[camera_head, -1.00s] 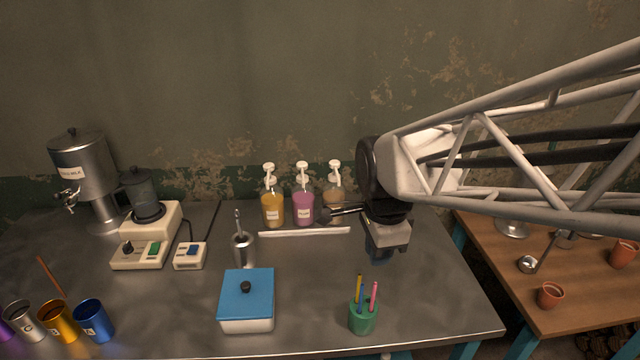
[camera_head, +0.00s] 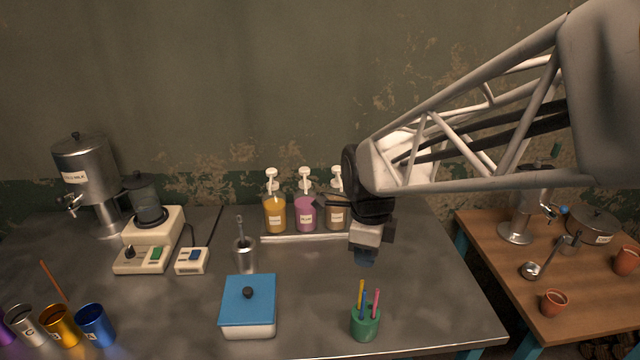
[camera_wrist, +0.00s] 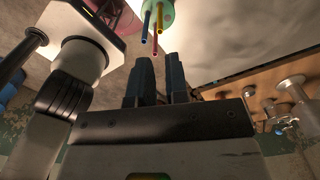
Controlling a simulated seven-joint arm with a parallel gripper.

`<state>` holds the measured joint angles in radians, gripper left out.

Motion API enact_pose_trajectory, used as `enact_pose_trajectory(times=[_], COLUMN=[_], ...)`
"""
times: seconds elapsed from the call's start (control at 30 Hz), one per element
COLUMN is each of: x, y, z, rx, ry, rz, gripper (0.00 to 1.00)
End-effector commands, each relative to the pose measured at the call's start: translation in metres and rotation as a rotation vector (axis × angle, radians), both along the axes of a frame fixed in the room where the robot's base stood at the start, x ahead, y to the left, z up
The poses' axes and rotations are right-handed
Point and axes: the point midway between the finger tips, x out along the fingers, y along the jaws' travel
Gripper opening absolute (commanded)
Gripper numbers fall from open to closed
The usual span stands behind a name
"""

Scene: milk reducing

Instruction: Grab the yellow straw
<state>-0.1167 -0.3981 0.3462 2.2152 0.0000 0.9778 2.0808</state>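The yellow straw (camera_head: 360,288) stands in a green cup (camera_head: 366,325) near the front of the metal table. A blue straw (camera_head: 363,303) and a pink straw (camera_head: 376,302) stand in the same cup. My gripper (camera_head: 365,258) is above and behind the cup, apart from the straws. In the wrist view my gripper (camera_wrist: 158,66) has its two fingers apart with nothing between them. The yellow straw (camera_wrist: 160,18), the blue straw (camera_wrist: 145,22) and the pink straw (camera_wrist: 154,38) show just beyond the fingertips there, with the cup's rim (camera_wrist: 166,6).
A blue-lidded box (camera_head: 248,302) stands left of the cup. Pump bottles (camera_head: 306,212) stand behind my gripper, with a metal holder (camera_head: 245,256) to their left. Coloured cups (camera_head: 95,324) stand front left. A wooden table (camera_head: 500,262) is at right. The metal table around the green cup is clear.

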Motion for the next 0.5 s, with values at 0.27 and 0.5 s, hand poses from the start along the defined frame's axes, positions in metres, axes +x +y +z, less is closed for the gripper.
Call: enact_pose_trajectory(times=[0.27,0.5], x=[0.0,0.0], y=[0.0,0.0], z=[-0.021,-0.024], rx=[-0.001,0.0], ry=[0.001,0.0], rz=[0.001,0.001], gripper=[0.15,0.15])
